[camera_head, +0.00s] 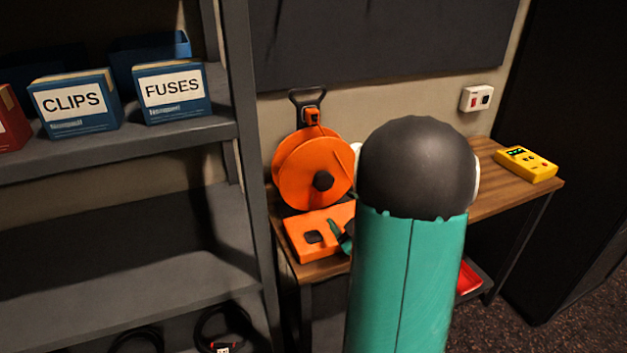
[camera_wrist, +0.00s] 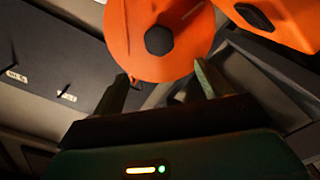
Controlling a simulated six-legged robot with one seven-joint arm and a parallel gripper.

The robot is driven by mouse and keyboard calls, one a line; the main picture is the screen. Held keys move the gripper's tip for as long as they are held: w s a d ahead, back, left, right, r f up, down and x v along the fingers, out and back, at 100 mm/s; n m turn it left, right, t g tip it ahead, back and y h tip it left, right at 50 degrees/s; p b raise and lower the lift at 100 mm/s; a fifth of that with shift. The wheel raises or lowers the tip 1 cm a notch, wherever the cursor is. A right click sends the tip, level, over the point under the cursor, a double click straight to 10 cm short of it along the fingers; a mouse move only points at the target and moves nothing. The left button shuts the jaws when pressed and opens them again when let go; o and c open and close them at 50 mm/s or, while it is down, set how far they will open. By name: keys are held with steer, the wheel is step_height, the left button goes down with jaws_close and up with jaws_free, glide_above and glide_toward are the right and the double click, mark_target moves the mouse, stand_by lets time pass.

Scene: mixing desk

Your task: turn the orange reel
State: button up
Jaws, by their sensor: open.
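The orange reel (camera_head: 312,170) stands upright on its orange base (camera_head: 308,247) at the left end of the wooden desk, with a dark knob at its middle. My arm hides part of the base and the right edge of the reel. In the wrist view the reel (camera_wrist: 160,36) and its dark knob (camera_wrist: 159,40) are at the top, and the orange base (camera_wrist: 285,18) is at the upper right. My gripper (camera_wrist: 163,82) is open, its two fingers apart below the knob in that picture.
Grey shelves (camera_head: 130,155) stand left of the desk (camera_head: 500,195), with a clips box (camera_head: 75,122) and a fuses box (camera_head: 172,112). A yellow meter (camera_head: 526,163) lies at the desk's right end. A switch box (camera_head: 477,98) is on the wall.

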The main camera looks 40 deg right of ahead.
mark_target(326, 184)
steer(key=x, duration=1.4)
steer(key=shift+s+d+f, duration=0.1)
steer(key=shift+d+f, duration=0.05)
steer(key=c, duration=1.4)
